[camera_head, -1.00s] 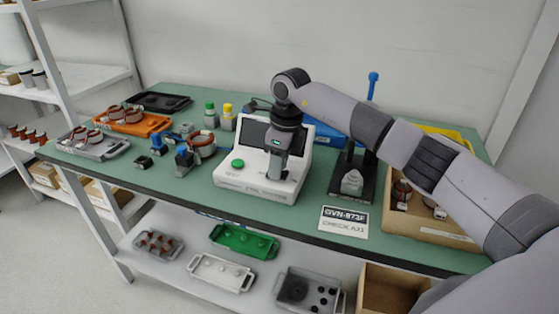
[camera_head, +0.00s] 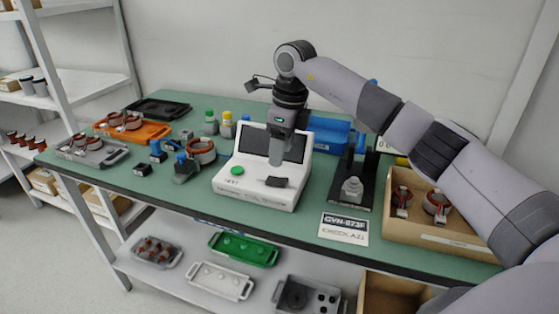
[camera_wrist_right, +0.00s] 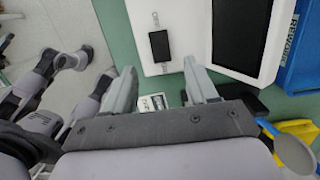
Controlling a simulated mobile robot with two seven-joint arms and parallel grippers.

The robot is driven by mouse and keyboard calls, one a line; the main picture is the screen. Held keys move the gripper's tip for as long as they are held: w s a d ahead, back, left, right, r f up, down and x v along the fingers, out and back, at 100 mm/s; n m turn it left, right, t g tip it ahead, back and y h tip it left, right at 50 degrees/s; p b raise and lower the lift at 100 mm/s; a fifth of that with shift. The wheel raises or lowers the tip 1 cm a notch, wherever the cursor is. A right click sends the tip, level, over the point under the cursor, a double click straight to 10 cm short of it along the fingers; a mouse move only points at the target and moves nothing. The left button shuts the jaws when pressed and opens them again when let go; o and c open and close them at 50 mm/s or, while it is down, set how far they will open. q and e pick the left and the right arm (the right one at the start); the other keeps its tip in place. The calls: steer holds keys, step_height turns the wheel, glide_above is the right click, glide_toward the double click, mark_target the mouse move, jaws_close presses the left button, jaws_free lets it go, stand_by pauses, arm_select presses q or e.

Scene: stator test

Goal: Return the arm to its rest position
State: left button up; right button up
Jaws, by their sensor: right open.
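My right arm reaches in from the right of the head view. My right gripper (camera_head: 276,163) hangs in front of the dark screen of the white tester (camera_head: 253,197), above its base. In the right wrist view its two fingers (camera_wrist_right: 158,88) are apart with nothing between them. My left gripper does not show.
A stator (camera_head: 201,151) with blue and black parts stands left of the tester. A black stand (camera_head: 351,190), a sign card (camera_head: 344,228) and a cardboard box with stators (camera_head: 440,240) are at right. Orange (camera_head: 150,132) and grey trays (camera_head: 112,155) lie at left.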

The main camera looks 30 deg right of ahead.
steer(key=shift+r, duration=0.3)
